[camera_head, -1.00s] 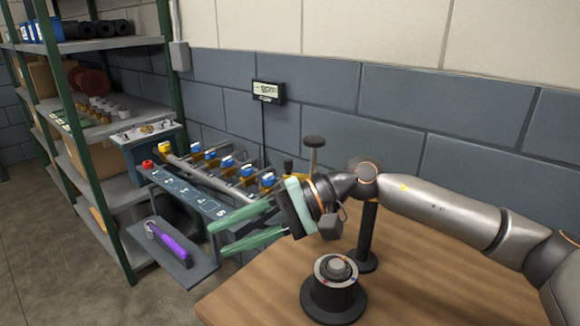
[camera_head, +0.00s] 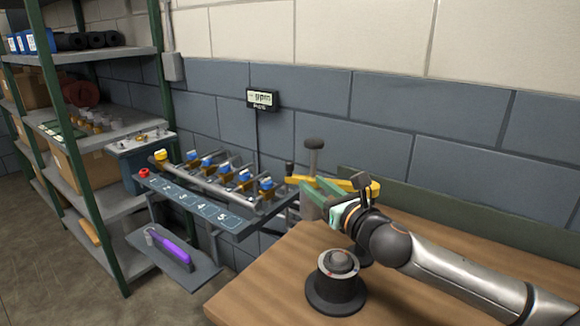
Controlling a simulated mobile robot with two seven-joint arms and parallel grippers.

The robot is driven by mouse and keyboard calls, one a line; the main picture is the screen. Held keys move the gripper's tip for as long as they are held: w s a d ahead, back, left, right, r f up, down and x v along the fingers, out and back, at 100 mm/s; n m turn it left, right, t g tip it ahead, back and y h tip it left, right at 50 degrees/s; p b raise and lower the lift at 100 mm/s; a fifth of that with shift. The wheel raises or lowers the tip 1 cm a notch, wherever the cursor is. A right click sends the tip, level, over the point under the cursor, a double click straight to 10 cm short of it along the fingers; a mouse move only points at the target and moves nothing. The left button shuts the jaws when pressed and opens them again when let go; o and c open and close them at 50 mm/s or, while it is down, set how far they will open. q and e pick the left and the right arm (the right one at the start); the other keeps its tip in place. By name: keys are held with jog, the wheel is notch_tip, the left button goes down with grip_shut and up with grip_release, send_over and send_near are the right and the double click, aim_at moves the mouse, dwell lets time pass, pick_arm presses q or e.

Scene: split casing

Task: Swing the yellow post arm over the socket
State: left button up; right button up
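The yellow post arm (camera_head: 358,183) extends left from near the post, which is mostly hidden behind my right gripper and wrist. My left gripper is out of view.
Left of the bench (camera_head: 262,285) is a numbered rack (camera_head: 190,197) with several blue-capped fittings. A lower shelf holds a purple-handled tool (camera_head: 170,248). A small display (camera_head: 262,98) stands near the wall. Green-framed shelving (camera_head: 85,180) is at far left. The bench around the socket is clear.

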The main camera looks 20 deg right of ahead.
aim_at(292, 168)
jog(key=x, duration=1.1)
jog(key=shift+w+a, duration=0.1)
jog(key=shift+w, duration=0.15)
jog(key=shift+c, duration=0.2)
grip_shut()
dwell(0.9)
